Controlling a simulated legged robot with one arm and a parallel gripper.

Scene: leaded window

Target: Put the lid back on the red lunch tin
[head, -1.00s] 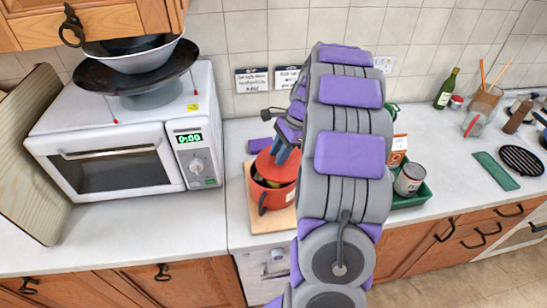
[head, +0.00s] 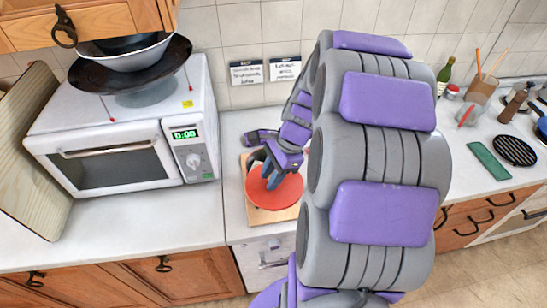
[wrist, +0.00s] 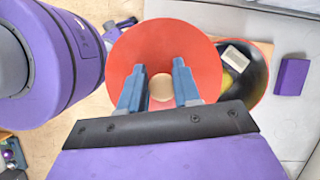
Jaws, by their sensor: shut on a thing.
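The round red lid (head: 275,194) shows broadside in the head view and also in the wrist view (wrist: 125,60). My gripper (head: 271,180) is shut on the lid's pale round knob (wrist: 161,88), with the blue fingers on both sides of it. The red lunch tin (wrist: 262,82) is partly hidden behind the lid in the wrist view. Its dark inside shows to the right of the lid, with a pale block and something yellow in it. The lid is off to one side of the tin's opening there. In the head view the lid hides most of the tin.
A wooden board (head: 286,212) lies under the tin. The white microwave (head: 120,130) stands to the left, with a wok and bowls on top. A purple block (wrist: 292,76) lies beside the board. My arm covers much of the counter to the right.

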